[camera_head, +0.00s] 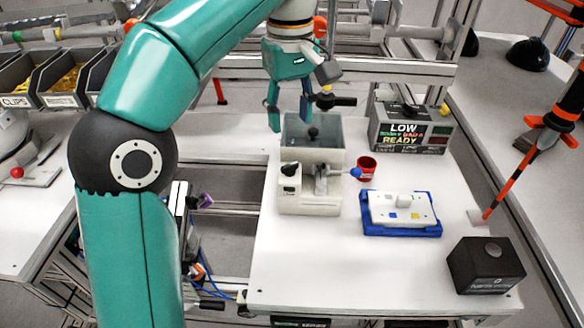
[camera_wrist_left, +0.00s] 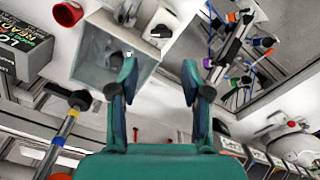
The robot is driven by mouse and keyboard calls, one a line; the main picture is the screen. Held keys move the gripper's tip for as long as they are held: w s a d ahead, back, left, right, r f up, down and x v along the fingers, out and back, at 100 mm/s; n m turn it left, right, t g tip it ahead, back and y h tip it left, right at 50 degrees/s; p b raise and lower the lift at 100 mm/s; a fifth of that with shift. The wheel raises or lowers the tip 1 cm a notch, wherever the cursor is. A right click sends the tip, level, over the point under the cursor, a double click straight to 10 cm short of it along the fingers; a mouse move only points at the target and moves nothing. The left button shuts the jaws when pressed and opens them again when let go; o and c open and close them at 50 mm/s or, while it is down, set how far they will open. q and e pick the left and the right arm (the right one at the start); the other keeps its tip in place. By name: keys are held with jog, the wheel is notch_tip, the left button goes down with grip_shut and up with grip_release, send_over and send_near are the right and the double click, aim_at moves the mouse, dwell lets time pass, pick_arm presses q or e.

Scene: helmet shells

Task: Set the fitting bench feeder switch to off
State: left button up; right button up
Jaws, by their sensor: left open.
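The feeder is a pale box (camera_head: 310,203) with a grey open-topped hopper (camera_head: 325,160) behind it, on the white fitting bench (camera_head: 285,270). In the left wrist view the black switch knob (camera_wrist_left: 160,32) shows beyond the fingers, beside the hopper (camera_wrist_left: 93,58). My left gripper (camera_head: 290,108) is open and empty, fingers pointing down, above and behind the hopper, apart from the switch. My right gripper does not show.
A red cup (camera_head: 366,168) and a blue tray (camera_head: 400,230) with a white plate lie right of the feeder. A display box (camera_head: 411,131) reading LOW and READY stands behind. A black box (camera_head: 485,265) is at front right. An orange-black rod (camera_head: 515,175) leans at right.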

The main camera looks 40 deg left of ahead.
aim_at(290, 165)
pick_arm(q)
notch_tip(290, 165, down, 10)
jog(key=b, duration=0.2)
jog(key=shift+s+f+b, duration=0.1)
jog(key=shift+f+b, duration=0.05)
jog(key=shift+b, duration=0.25)
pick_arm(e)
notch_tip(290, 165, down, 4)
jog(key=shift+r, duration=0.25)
